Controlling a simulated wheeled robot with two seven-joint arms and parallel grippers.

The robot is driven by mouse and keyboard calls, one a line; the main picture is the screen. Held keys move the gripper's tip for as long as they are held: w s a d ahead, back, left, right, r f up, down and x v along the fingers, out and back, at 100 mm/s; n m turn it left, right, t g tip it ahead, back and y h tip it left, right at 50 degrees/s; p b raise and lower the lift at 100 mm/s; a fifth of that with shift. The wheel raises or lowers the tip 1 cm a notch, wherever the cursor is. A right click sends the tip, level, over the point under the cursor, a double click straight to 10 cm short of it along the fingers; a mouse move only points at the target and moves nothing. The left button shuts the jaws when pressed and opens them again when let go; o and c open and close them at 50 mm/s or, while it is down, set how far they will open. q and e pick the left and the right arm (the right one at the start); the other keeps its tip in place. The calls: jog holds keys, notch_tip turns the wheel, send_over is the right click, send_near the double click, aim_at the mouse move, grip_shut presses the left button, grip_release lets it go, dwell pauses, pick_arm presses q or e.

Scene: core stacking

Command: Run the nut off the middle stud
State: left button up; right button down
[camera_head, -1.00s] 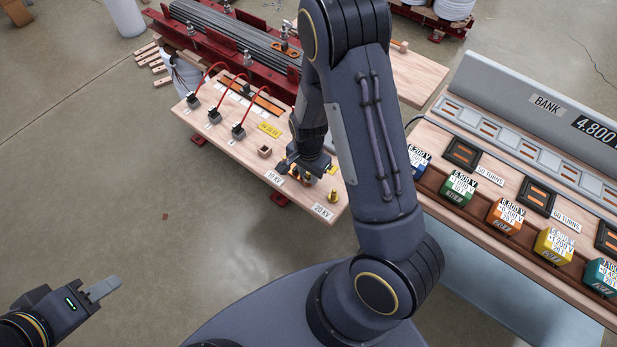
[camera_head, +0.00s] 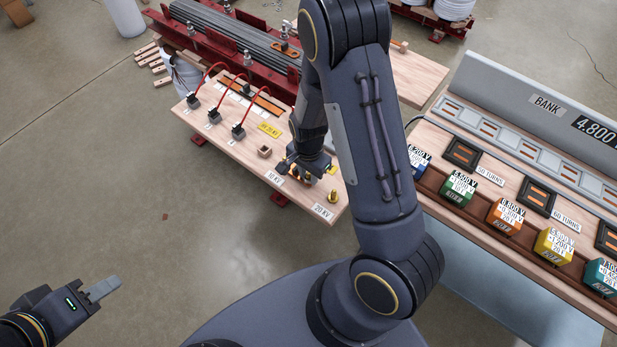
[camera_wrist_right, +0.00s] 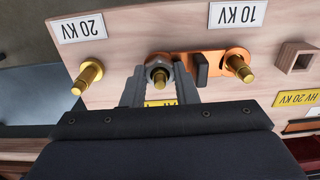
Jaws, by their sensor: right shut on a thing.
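The middle stud (camera_wrist_right: 159,80) is a brass threaded post on the board, with a grey nut (camera_wrist_right: 157,58) around it in the right wrist view. My right gripper (camera_wrist_right: 160,86) is shut on the nut, one finger on each side. An orange copper link (camera_wrist_right: 212,62) with a black handle (camera_wrist_right: 200,69) runs from the middle stud to the 10 KV stud (camera_wrist_right: 240,68). The bare 20 KV stud (camera_wrist_right: 88,76) stands apart at the left. In the head view my right gripper (camera_head: 304,172) hides most of the middle stud. My left gripper (camera_head: 106,289) hangs empty over the floor; its finger gap is unclear.
The wooden board (camera_head: 225,137) also carries a small square wooden socket (camera_head: 264,152) and red leads on black terminals (camera_head: 238,132). A bench with coloured blocks (camera_head: 505,214) stands at the right.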

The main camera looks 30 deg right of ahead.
dwell(0.3)
jog(key=n, duration=0.2)
jog(key=shift+f+n+b, duration=0.1)
jog(key=shift+n+b, duration=0.25)
jog(key=shift+n, duration=1.05)
jog(key=n+b, duration=0.1)
jog(key=n, duration=0.2)
jog(key=shift+n, duration=0.8)
